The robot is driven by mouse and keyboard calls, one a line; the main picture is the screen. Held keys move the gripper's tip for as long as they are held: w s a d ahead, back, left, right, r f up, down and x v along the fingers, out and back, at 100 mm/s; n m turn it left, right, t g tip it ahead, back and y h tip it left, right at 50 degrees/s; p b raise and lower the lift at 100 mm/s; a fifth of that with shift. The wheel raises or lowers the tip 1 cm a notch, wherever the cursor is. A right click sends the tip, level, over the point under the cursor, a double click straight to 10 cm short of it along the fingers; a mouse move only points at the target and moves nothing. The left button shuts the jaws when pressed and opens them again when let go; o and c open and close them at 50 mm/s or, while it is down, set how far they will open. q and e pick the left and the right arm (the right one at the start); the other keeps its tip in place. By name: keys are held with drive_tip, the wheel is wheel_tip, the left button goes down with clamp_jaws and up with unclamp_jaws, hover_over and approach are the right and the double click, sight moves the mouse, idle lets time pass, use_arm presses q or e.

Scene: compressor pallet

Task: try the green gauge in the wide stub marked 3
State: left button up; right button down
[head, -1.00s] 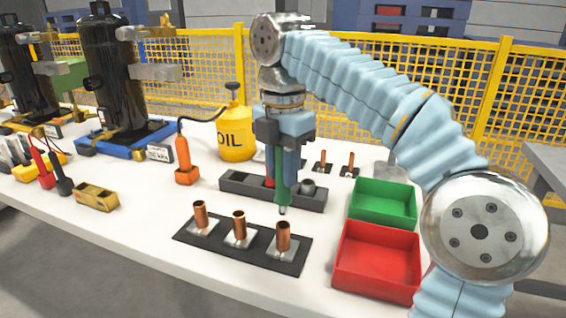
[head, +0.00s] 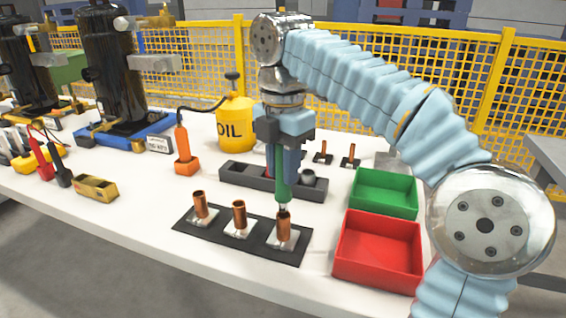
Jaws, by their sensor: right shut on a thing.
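The green gauge (head: 283,186) hangs upright, its upper end in my right gripper (head: 283,148), which is shut on it. Its lower tip is at the mouth of the rightmost wide copper stub (head: 284,228). I cannot tell whether the tip is inside or just above the rim. Two more wide stubs, the middle one (head: 239,218) and the left one (head: 199,206), stand on the same black plate (head: 262,247). The stub numbers cannot be read. My left gripper is not in view.
A dark grey rack (head: 240,178) stands behind the stubs, partly hidden by the gauge. A red bin (head: 378,268) and a green bin (head: 384,207) are at right. Two thin stubs (head: 322,152) stand behind. An oil can (head: 236,125) is at back.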

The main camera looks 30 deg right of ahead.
drive_tip(key=shift+r+p, duration=0.1)
drive_tip(key=shift+p, duration=0.4)
idle(1.0)
drive_tip(key=shift+f+b, duration=0.75)
drive_tip(key=shift+f, duration=0.45)
idle(1.8)
drive_tip(key=shift+p, duration=0.35)
drive_tip(key=shift+r+p, duration=1.2)
drive_tip(key=shift+r, duration=0.95)
drive_tip(key=shift+r, duration=2)
